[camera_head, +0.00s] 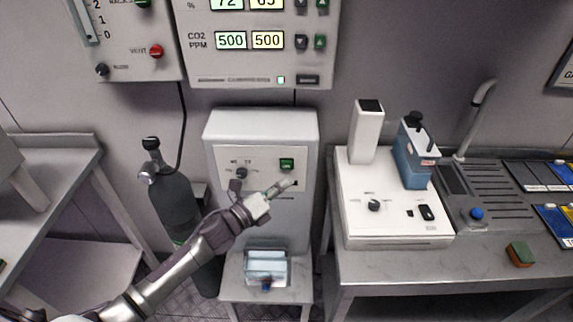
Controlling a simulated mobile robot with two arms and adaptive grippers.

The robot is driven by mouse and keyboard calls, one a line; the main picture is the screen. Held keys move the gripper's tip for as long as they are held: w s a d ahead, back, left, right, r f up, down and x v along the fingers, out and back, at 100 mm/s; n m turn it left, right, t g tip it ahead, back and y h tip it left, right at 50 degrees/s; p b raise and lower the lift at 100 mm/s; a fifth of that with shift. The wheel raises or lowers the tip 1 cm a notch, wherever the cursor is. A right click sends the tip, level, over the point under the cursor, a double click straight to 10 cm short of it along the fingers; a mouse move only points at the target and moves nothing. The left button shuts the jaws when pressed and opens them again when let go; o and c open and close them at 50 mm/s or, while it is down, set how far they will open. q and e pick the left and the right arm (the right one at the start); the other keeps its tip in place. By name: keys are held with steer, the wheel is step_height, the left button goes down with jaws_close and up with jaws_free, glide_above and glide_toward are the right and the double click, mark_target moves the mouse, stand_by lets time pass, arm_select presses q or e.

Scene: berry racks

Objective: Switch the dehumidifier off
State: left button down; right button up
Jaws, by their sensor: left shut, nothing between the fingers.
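The white upright cabinet that appears to be the dehumidifier (262,125) stands against the wall in the middle. Its front panel has a dark knob (241,173) at the left and a green lit switch (286,164) at the right. My left gripper (288,182) is shut and empty. Its fingertips are in front of the panel, just below the green switch in the picture. I cannot tell whether they touch the panel. The gripper hides part of the panel's lower edge. My right gripper is not in view.
A control box (262,66) with number displays hangs above the cabinet. A dark gas cylinder (174,195) stands to its left. A low stand (268,293) with a pale blue container (266,262) is below. A bench (400,266) with a white instrument (395,228) is at the right.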

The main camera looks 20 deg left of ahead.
arm_select(q)
steer(key=shift+s+d, duration=0.15)
steer(key=shift+s, duration=0.45)
steer(key=shift+s+d, duration=0.15)
steer(key=shift+s, duration=0.45)
steer(key=s+a+f+n+g+y, duration=0.1)
steer(key=s+a+f+n+y, duration=0.3)
steer(key=f, duration=0.6)
steer(key=w+a+f+n+g+y, duration=0.1)
steer(key=a+f+n, duration=0.1)
steer(key=f+n, duration=0.55)
steer(key=s+a+f+n+g+y, duration=0.1)
steer(key=s+f+n+g+y, duration=0.15)
steer(key=s+f, duration=0.5)
steer(key=s+a+f+n+g+y, duration=0.15)
steer(key=s+f+n, duration=0.25)
steer(key=f, duration=0.6)
steer(key=s+f+n+g, duration=0.3)
steer(key=s+f+n, duration=0.1)
steer(key=s, duration=0.7)
steer(key=s+d+f+n+g, duration=0.1)
steer(key=s+f+n+g, duration=0.2)
steer(key=s+f, duration=0.4)
steer(key=s+d+f+n+g, duration=0.1)
steer(key=s+f+n+g, duration=0.2)
steer(key=s, duration=1.3)
step_height(320, 180, down, 3)
steer(key=shift+s+r+n, duration=0.2)
steer(key=shift+n, duration=0.7)
